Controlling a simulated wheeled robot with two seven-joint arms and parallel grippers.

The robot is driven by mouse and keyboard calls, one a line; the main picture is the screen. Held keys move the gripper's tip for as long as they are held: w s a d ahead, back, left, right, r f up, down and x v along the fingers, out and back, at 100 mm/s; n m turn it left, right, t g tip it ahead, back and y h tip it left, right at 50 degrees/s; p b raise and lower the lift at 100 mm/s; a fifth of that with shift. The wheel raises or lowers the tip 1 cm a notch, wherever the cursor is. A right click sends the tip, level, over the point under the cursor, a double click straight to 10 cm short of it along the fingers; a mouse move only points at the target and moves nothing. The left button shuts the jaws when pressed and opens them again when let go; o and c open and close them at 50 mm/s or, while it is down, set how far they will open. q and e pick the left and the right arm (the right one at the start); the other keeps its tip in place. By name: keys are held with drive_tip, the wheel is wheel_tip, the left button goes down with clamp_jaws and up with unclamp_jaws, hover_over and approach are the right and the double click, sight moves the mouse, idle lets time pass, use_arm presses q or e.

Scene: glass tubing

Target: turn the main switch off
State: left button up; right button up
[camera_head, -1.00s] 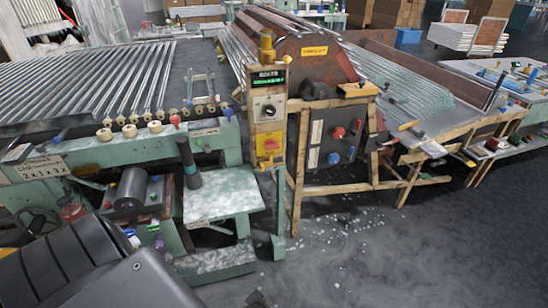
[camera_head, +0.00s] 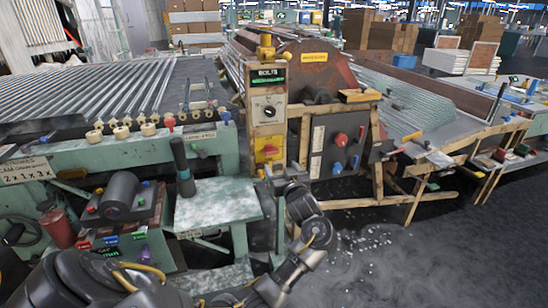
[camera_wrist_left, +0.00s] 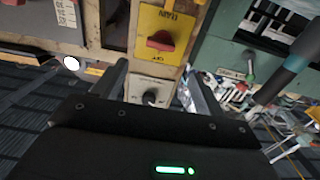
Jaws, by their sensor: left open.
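The main switch is a red handle on a yellow plate (camera_head: 268,149), low on the yellow control post. In the left wrist view the yellow plate and red handle (camera_wrist_left: 160,40) appear upside down, with the handle lying roughly crosswise. My left gripper (camera_head: 272,174) is open, just below the yellow plate, its arm coming up from the bottom. In the left wrist view its two fingers (camera_wrist_left: 158,88) stand apart, with a dark knob on a pale plate (camera_wrist_left: 150,97) seen between them. The red handle is not between the fingers. My right gripper is not in view.
The post carries a green display (camera_head: 268,76) and a selector knob (camera_head: 269,111). A teal bench (camera_head: 215,203) and a dark upright handle (camera_head: 182,167) stand to the left. A dark panel with red and blue knobs (camera_head: 338,145) is at the right. Open floor lies front right.

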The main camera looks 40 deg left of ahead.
sight(273, 153)
use_arm(q)
drive_tip(key=b+x, duration=0.1)
drive_tip(key=x, duration=0.7)
drive_tip(key=shift+w+a+f, duration=0.15)
drive_tip(key=shift+a, duration=0.1)
drive_tip(key=shift+w+a, duration=0.25)
drive_tip(key=shift+a, duration=0.15)
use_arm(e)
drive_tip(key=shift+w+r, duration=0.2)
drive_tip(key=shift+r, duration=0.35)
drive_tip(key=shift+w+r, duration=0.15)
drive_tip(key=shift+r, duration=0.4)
use_arm(q)
drive_tip(key=c, duration=1)
